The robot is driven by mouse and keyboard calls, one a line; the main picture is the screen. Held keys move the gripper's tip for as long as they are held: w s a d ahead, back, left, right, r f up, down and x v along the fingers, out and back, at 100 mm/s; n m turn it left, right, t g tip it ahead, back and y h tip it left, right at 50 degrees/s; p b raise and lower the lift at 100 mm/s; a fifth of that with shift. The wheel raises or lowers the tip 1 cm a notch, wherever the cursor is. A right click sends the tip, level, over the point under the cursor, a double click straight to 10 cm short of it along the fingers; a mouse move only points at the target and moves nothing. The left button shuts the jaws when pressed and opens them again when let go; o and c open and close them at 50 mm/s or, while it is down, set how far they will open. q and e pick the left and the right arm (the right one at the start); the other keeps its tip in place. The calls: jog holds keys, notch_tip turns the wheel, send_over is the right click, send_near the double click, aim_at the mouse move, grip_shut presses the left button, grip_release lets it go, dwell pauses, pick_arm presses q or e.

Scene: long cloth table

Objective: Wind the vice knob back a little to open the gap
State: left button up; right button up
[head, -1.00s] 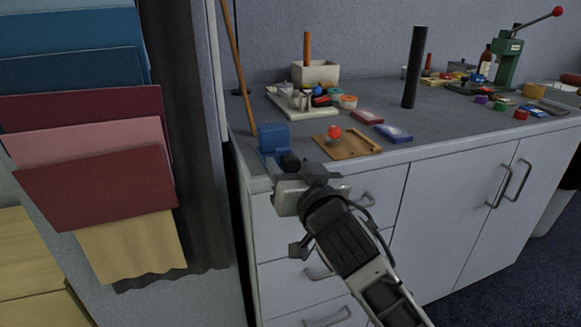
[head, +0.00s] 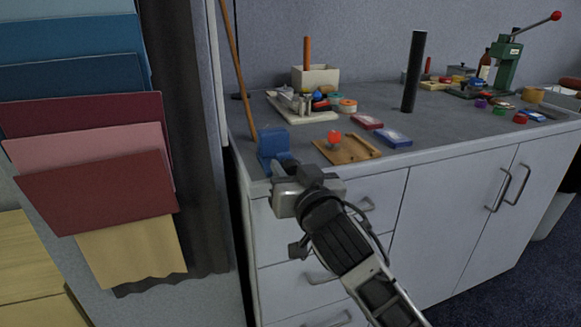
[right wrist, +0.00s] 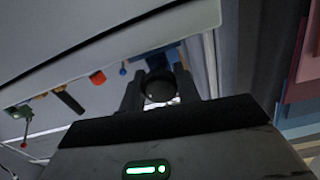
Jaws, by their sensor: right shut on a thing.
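The blue vice (head: 273,142) sits at the near left corner of the grey cabinet top. My right gripper (head: 288,170) is at the front of the vice, over the cabinet's front edge. In the right wrist view its two fingers stand on either side of the dark round vice knob (right wrist: 159,87), shut on it. In the head view the gripper mostly hides the knob, and the vice's jaw gap cannot be made out. My left gripper is not in view.
A wooden tray with a red ball (head: 334,137) lies just right of the vice. A thin wooden rod (head: 238,70) leans behind it. Blue and red boxes, a black post (head: 414,72) and a green press (head: 507,65) stand farther right. Hanging cloths (head: 95,190) are at left.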

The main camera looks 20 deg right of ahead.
jog(key=shift+r+n+p, duration=0.2)
jog(key=shift+n+p, duration=0.8)
jog(key=shift+p, duration=0.1)
jog(key=n+p, duration=0.6)
jog(key=n, duration=0.2)
jog(key=shift+p, duration=0.4)
jog(key=n+p, duration=0.2)
jog(key=n, duration=0.1)
jog(key=shift+n, duration=0.4)
jog(key=shift+n+p, duration=0.55)
jog(key=shift+n, duration=0.35)
jog(key=shift+n+p, duration=0.3)
jog(key=shift+n, duration=0.4)
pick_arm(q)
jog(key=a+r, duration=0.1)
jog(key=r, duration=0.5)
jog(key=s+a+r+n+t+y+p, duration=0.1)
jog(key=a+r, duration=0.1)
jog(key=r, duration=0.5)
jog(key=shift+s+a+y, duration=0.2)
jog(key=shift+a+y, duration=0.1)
pick_arm(e)
jog(key=shift+f+n, duration=0.1)
jog(key=shift+n, duration=1.1)
